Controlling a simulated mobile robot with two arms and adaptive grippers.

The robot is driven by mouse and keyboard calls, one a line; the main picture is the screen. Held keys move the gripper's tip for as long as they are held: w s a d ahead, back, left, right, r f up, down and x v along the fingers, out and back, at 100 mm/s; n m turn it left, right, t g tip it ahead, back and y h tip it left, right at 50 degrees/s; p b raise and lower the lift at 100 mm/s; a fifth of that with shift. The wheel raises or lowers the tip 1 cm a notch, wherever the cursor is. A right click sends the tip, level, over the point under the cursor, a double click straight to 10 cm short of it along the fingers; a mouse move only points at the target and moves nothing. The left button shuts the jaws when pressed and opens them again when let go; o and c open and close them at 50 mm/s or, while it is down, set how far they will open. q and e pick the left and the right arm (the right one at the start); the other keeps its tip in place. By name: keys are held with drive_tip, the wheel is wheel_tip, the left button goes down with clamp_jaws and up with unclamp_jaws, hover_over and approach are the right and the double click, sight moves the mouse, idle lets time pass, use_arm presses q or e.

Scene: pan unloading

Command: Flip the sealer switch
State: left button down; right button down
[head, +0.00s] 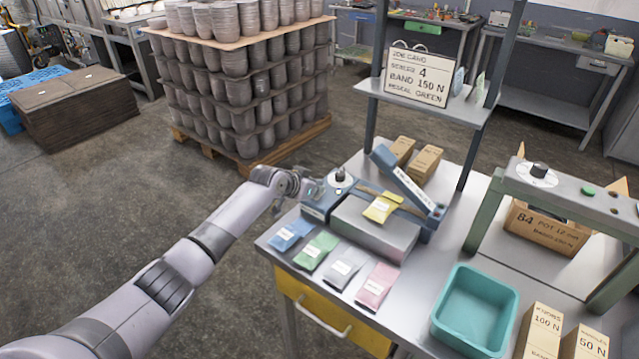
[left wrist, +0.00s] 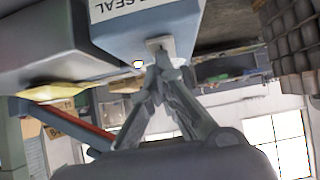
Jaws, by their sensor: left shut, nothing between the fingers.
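The sealer (head: 372,228) is a blue and grey machine on the metal bench, with its blue lid arm (head: 408,183) raised at a slant. A black knob on a white dial (head: 340,180) tops its left end. My left gripper (head: 312,188) is at that end of the sealer, fingers shut and empty. In the left wrist view, the fingertips (left wrist: 158,72) are just under a pale switch plate (left wrist: 160,46) on the blue housing (left wrist: 145,28), near part of a "SEAL" label. I cannot tell whether they touch, or the switch's position. My right gripper is out of view.
A yellow packet (head: 382,208) lies on the sealer. Blue, green, grey and pink packets (head: 343,268) line the bench front. A teal bin (head: 474,308), cartons (head: 540,330) and a green-framed press (head: 560,185) stand right. A job card (head: 418,78) sits on the shelf above.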

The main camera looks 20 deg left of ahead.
sight(316, 198)
use_arm(q)
drive_tip(key=shift+s+f, duration=0.1)
drive_tip(key=shift+f, duration=0.1)
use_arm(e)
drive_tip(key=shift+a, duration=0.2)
